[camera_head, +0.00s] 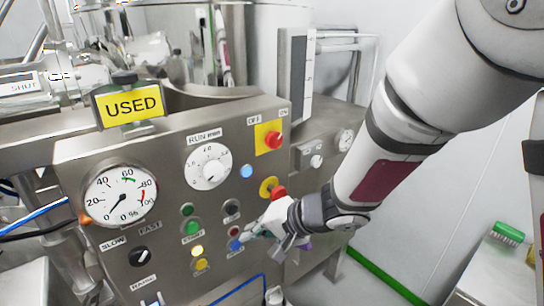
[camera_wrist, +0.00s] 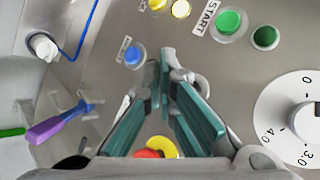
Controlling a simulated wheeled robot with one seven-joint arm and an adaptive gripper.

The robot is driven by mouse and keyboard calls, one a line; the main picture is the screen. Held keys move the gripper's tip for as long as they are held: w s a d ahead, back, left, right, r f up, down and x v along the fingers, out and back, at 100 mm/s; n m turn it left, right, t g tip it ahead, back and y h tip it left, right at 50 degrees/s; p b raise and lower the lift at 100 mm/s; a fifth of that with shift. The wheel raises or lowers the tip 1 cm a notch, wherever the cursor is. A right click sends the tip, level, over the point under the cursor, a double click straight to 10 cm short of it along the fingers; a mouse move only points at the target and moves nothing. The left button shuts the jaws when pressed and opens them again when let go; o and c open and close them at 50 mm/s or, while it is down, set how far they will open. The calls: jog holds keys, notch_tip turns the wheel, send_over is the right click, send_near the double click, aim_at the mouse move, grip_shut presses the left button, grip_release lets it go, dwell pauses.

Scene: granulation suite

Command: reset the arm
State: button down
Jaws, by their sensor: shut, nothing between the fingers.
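My arm (camera_head: 410,90) reaches in from the upper right of the head view, bent down toward the steel control panel (camera_head: 165,160). My gripper (camera_head: 250,236) is at the lower right of the panel, close to a blue button (camera_head: 236,245). In the wrist view my gripper (camera_wrist: 166,78) shows its teal finger pads, with the tips together and nothing between them. The blue button (camera_wrist: 133,55) is just left of the tips there. Whether the tips touch the panel I cannot tell.
The panel carries a dial gauge (camera_head: 120,196), a RUN min knob (camera_head: 208,166), a red OFF/ON knob (camera_head: 273,140) and a green START button (camera_head: 194,228). A yellow USED sign (camera_head: 131,105) stands on top. A purple-handled tool (camera_wrist: 60,122) hangs at left in the wrist view.

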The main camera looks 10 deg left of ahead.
jog(key=w+d+r+t+h+b, duration=0.1)
jog(key=w+d+r+t+h, duration=0.15)
jog(key=w+d+r, duration=0.4)
jog(key=w+d+r+t+h, duration=0.2)
jog(key=d+r+t, duration=0.2)
jog(key=d, duration=0.5)
jog(key=s+d+r+m+h, duration=0.1)
jog(key=s+d+r+h, duration=0.1)
jog(key=d, duration=0.4)
jog(key=s+d+r+h, duration=0.2)
jog(key=d+h, duration=0.1)
jog(key=d, duration=0.4)
jog(key=s+d+n+g+b, duration=0.1)
jog(key=s+d+g, duration=0.1)
jog(key=s, duration=0.7)
jog(key=s+d+n+g+b, duration=0.1)
jog(key=s+d+g, duration=0.1)
jog(key=s, duration=0.7)
jog(key=shift+d+f, duration=0.15)
jog(key=shift+f, duration=0.25)
